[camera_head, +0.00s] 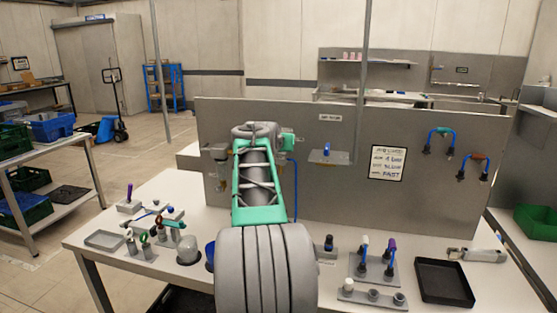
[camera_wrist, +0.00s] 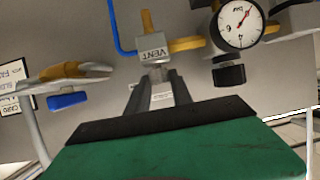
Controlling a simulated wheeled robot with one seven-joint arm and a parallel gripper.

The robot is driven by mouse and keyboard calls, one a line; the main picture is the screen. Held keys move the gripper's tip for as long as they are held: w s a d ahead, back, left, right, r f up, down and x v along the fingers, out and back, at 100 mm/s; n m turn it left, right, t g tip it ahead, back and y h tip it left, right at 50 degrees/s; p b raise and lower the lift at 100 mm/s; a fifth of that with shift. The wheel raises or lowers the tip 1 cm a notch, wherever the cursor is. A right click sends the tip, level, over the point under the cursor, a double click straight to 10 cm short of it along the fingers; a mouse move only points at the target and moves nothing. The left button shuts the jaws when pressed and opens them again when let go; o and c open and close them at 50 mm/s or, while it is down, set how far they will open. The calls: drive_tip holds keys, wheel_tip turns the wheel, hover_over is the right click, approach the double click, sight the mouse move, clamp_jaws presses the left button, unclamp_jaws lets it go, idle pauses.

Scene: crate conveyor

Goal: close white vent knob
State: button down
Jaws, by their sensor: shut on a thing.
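How far the knob is turned I cannot tell. In the head view my arm hides the knob and the fingertips in front of the grey panel (camera_head: 335,195).
A round gauge (camera_wrist: 240,22) with a black knob (camera_wrist: 228,75) is close on the right. A blue-handled valve (camera_wrist: 68,100) is on the left. In the head view, a black tray (camera_head: 444,282) and several small fixtures crowd the white table (camera_head: 150,190).

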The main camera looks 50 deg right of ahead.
drive_tip(key=n+t, duration=0.1)
drive_tip(key=n+y, duration=0.1)
drive_tip(key=t+y, duration=0.1)
drive_tip(key=shift+s+d+n+t, duration=0.25)
drive_tip(key=shift+s+n+t, duration=0.05)
drive_tip(key=shift+s+n, duration=0.1)
drive_tip(key=n+t+y+p, duration=0.1)
drive_tip(key=p, duration=0.1)
drive_tip(key=r+n+t+y+p, duration=0.1)
drive_tip(key=n+y+p, duration=0.1)
drive_tip(key=shift+d+n+t+p, duration=0.2)
drive_tip(key=shift+n+t+p, duration=0.1)
drive_tip(key=shift+p, duration=0.05)
drive_tip(key=n+t+y+p, duration=0.1)
drive_tip(key=p, duration=0.3)
drive_tip(key=n+y+p, duration=0.2)
drive_tip(key=p, duration=0.2)
drive_tip(key=shift+d+r+t+y, duration=0.2)
drive_tip(key=shift+t+y, duration=0.1)
drive_tip(key=shift+t, duration=0.1)
drive_tip(key=n+y+p, duration=0.1)
drive_tip(key=p, duration=0.2)
drive_tip(key=n+y+p, duration=0.1)
drive_tip(key=p, duration=0.2)
drive_tip(key=shift+f, duration=0.3)
drive_tip(key=shift+f+y+p, duration=0.15)
drive_tip(key=shift+y+p, duration=0.15)
drive_tip(key=shift+p, duration=0.15)
drive_tip(key=shift+f+n, duration=0.1)
drive_tip(key=shift+n, duration=0.2)
